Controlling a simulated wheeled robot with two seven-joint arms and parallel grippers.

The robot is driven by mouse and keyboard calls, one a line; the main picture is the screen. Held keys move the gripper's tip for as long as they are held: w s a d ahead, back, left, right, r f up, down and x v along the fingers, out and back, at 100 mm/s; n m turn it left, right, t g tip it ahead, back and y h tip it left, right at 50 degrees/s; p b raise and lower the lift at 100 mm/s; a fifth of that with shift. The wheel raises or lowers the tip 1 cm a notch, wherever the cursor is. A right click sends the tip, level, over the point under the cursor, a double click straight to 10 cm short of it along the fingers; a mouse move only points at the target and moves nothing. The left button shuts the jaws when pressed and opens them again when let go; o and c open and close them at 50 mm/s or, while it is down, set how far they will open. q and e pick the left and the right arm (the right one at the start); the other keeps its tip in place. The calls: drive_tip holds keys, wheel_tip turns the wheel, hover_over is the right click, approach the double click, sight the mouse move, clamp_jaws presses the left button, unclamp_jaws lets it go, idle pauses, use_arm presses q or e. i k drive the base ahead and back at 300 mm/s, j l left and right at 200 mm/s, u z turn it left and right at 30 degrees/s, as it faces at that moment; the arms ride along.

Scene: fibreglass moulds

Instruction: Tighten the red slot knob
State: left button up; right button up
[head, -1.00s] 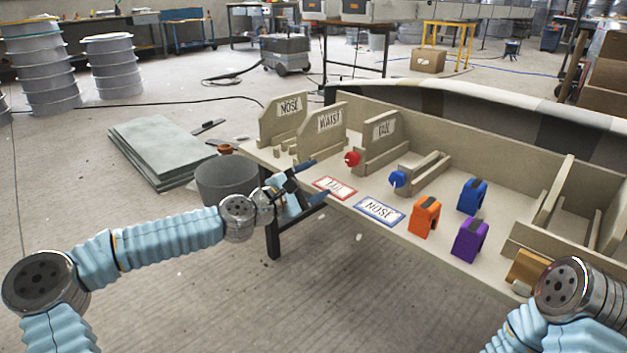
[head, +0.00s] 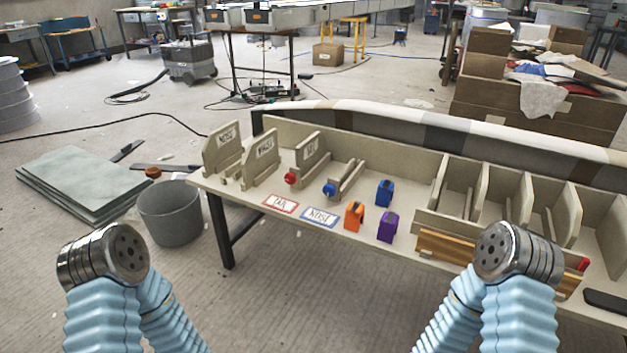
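A red-bordered card (head: 281,204) and a blue-bordered card (head: 320,217) lie on the bench in front of the knobs. Both my arms are folded low at the bottom of the head view. Neither gripper shows, and nothing of mine is near the red knob. I cannot tell how tight the knob is.
Orange (head: 354,215), purple (head: 388,226) and blue (head: 384,192) clamp-like blocks stand on the bench (head: 255,204) right of the cards. Wooden dividers (head: 490,190) fill its right side. A grey bucket (head: 170,214) stands on the floor left of the bench.

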sight(291, 178)
drive_tip(key=j+z, duration=0.1)
drive_tip(key=z, duration=0.3)
drive_tip(key=i+j+z, duration=0.1)
drive_tip(key=z, duration=0.35)
drive_tip(key=j+z, duration=0.2)
drive_tip(key=z, duration=0.2)
drive_tip(key=j+z, duration=0.15)
drive_tip(key=z, duration=0.3)
drive_tip(key=j+z, duration=0.15)
drive_tip(key=z, duration=0.25)
drive_tip(key=j+z, duration=0.1)
drive_tip(key=z, duration=0.35)
drive_tip(key=k, duration=0.05)
